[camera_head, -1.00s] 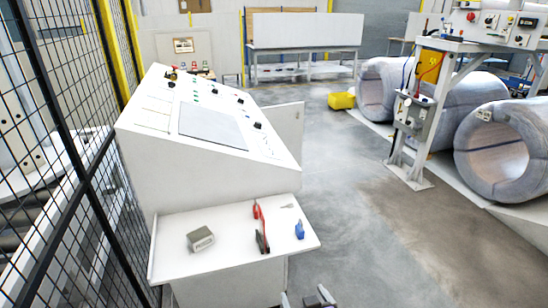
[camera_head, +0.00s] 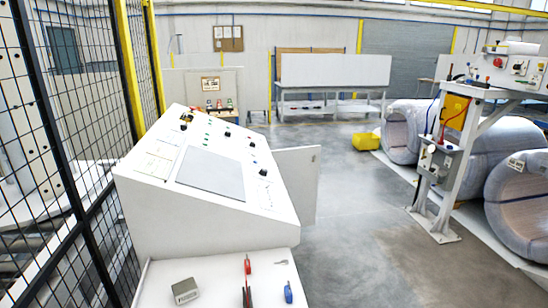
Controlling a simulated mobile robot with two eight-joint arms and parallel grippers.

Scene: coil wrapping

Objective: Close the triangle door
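A white control console (camera_head: 195,215) with a sloped top stands at the left centre. A white door panel (camera_head: 298,184) sticks out from behind its right side and stands open, apart from the console's side. Only its upper and right part shows; the console hides the rest, so I cannot tell its full outline or see its hinge. Neither of my grippers is in view.
A shelf (camera_head: 218,280) on the console's front holds a grey box (camera_head: 185,291), a red-handled tool (camera_head: 248,266) and a blue item (camera_head: 288,292). A black mesh fence (camera_head: 62,150) is close on the left. The floor (camera_head: 345,240) right of the console is clear.

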